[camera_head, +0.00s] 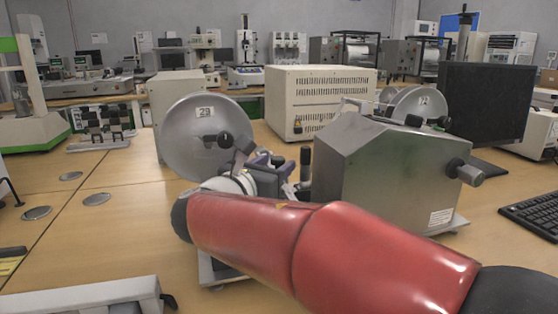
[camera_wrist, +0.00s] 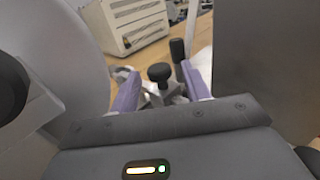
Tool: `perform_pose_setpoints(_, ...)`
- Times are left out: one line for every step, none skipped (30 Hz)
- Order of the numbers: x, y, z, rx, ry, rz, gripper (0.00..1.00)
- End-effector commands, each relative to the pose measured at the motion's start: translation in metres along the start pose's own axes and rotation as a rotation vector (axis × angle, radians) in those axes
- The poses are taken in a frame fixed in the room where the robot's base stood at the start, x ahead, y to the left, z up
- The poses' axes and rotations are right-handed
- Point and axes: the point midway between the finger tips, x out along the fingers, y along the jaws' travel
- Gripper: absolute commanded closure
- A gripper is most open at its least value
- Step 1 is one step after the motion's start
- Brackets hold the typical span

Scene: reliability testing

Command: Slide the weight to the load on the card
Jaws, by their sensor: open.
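My gripper (camera_head: 280,172) is in front of a round grey metal disc and beside a grey metal housing, partly hidden by my red arm. In the wrist view its two purple fingers (camera_wrist: 161,88) are apart. A black knob (camera_wrist: 160,72) on a small metal piece shows between and just beyond them; I cannot tell if they touch it. This may be the weight, but I cannot be sure. A second card (camera_head: 425,100) on a farther disc is too small to read surely.
The grey metal housing (camera_head: 375,175) stands close right of my gripper. A cream vented box (camera_head: 315,90) is behind. A black monitor (camera_head: 490,100) and keyboard (camera_head: 535,210) are at the right. A white device (camera_head: 85,298) lies front left.

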Motion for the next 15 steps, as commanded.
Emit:
perform_pose_setpoints(0.007,0.000,0.000,0.000,0.000,0.000,0.53)
perform_pose_setpoints(0.010,0.000,0.000,0.000,0.000,-0.001,0.53)
perform_pose_setpoints(0.014,0.000,0.000,0.000,0.000,-0.001,0.53)
perform_pose_setpoints(0.016,0.000,0.000,0.000,0.000,-0.001,0.53)
perform_pose_setpoints(0.018,0.000,0.000,0.000,0.000,0.000,0.53)
perform_pose_setpoints(0.020,0.000,0.000,0.001,0.000,0.000,0.53)
perform_pose_setpoints(0.021,0.000,0.000,0.001,0.000,0.000,0.53)
perform_pose_setpoints(0.021,0.000,0.000,0.001,0.000,0.001,0.53)
perform_pose_setpoints(0.021,0.000,0.000,0.001,0.000,0.001,0.53)
perform_pose_setpoints(0.022,0.000,0.000,0.001,0.000,0.001,0.53)
perform_pose_setpoints(0.022,0.000,0.000,0.001,0.000,0.001,0.53)
perform_pose_setpoints(0.021,0.000,0.000,0.001,0.000,0.001,0.53)
perform_pose_setpoints(0.021,0.000,0.000,0.001,0.000,0.001,0.53)
perform_pose_setpoints(0.021,0.000,0.000,0.001,0.000,0.001,0.53)
perform_pose_setpoints(0.021,0.000,0.000,0.001,0.000,0.001,0.56)
